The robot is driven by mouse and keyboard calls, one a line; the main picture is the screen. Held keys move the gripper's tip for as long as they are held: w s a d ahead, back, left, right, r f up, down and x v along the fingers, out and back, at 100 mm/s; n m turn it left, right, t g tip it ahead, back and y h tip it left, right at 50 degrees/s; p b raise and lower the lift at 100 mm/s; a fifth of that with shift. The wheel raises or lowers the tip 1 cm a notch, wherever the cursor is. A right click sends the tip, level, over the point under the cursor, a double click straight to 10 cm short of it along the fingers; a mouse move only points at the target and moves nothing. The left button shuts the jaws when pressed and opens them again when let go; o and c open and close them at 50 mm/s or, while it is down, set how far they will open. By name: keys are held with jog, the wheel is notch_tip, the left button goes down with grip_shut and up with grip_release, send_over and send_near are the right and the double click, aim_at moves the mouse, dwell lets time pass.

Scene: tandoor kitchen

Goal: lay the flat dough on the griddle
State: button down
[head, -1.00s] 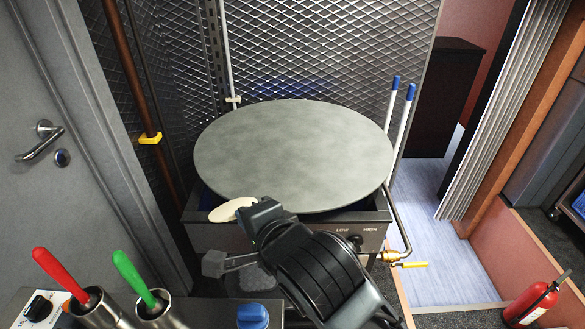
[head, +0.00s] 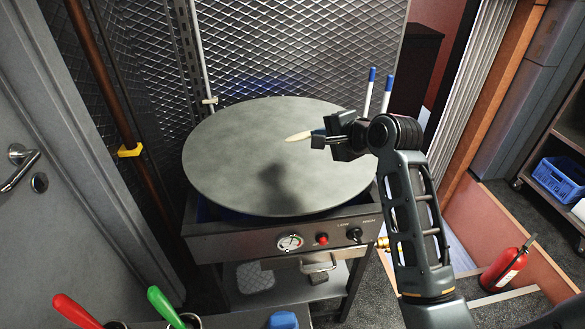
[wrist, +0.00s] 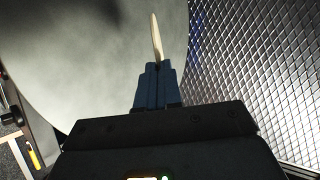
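The flat dough (head: 298,137) is a small pale disc, seen nearly edge-on in the head view. My gripper (head: 318,138) is shut on its edge and holds it above the right part of the griddle. The griddle (head: 235,150) is a large round grey plate on a stand, with a dark shadow on its surface below the dough. In the wrist view the dough (wrist: 157,38) sticks out thin and upright from between the blue fingertips (wrist: 157,72), with the griddle (wrist: 80,50) behind it. The griddle surface is bare.
The stand's front panel (head: 250,246) carries a gauge and knobs. Blue-tipped white rods (head: 369,92) stand behind the griddle's right edge. A metal mesh wall (head: 300,50) is behind. Red and green handles (head: 165,305) rise at the lower left. A fire extinguisher (head: 506,268) is at right.

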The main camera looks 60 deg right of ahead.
jog(key=d, duration=0.2)
jog(key=b, duration=0.6)
send_over(324, 182)
notch_tip(324, 182, down, 7)
jog(key=shift+f, duration=0.1)
jog(key=shift+f+b, duration=0.45)
jog(key=shift+f, duration=0.65)
jog(key=c, duration=1.5)
grip_release()
jog(key=shift+o, duration=0.2)
jog(key=shift+r, duration=0.1)
